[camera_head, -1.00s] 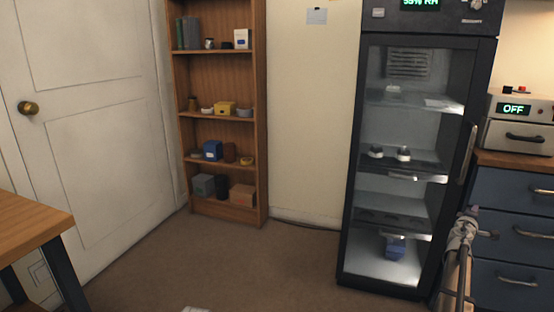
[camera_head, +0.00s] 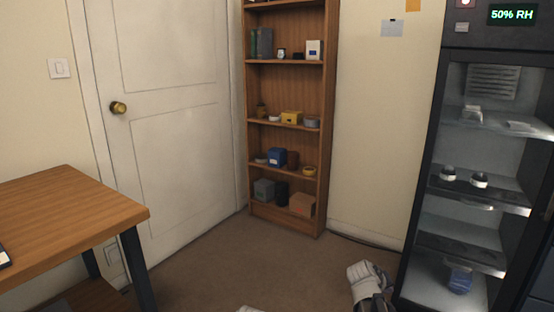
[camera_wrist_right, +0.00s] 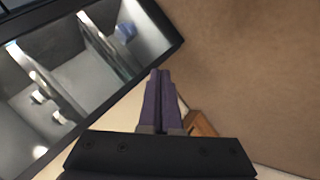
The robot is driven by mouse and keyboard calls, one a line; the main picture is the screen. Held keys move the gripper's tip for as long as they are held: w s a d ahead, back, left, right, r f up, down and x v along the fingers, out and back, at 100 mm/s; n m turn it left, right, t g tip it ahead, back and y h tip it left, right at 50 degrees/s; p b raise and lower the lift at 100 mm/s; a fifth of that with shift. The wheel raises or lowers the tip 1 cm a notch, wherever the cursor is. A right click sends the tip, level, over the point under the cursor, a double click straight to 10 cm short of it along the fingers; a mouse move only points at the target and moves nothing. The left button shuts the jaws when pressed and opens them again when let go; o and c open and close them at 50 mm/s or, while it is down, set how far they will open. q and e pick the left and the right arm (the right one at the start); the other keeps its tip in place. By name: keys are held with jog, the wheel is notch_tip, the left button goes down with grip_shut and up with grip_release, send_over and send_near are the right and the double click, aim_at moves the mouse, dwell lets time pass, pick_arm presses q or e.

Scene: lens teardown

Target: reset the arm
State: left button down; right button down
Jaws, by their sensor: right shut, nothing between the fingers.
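In the right wrist view, the two purple fingers of my right gripper (camera_wrist_right: 160,75) are pressed together with nothing between them. The gripper hangs over brown floor, with the lit cabinet to its upper left. In the head view, part of my right arm shows low, right of the middle, in front of the cabinet's left side; its fingertips are hard to make out there. My left gripper is not in view.
The glass-front cabinet (camera_head: 425,190) stands at the right, its display reading 50% RH. A wooden bookshelf (camera_head: 285,138) holds several small items beside a white door (camera_head: 170,110). A wooden table (camera_head: 70,205) is at the left. Brown floor (camera_head: 225,265) between is clear.

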jog(key=s+a+f+n+g+y, duration=0.1)
jog(key=s+a+f+g+y, duration=0.1)
jog(key=s+a, duration=0.65)
jog(key=s+a+f+n+g+y, duration=0.15)
jog(key=s+a, duration=0.35)
jog(key=a, duration=0.6)
jog(key=s+a+f+n+g+y, duration=0.1)
jog(key=s+a+f+g+y, duration=0.15)
jog(key=s+a, duration=0.6)
notch_tip(320, 180, up, 39)
jog(key=a+p, duration=0.2)
jog(key=p, duration=3.7)
jog(key=shift+a+f+t, duration=0.2)
jog(key=shift+a+t, duration=0.1)
jog(key=shift+w, duration=0.1)
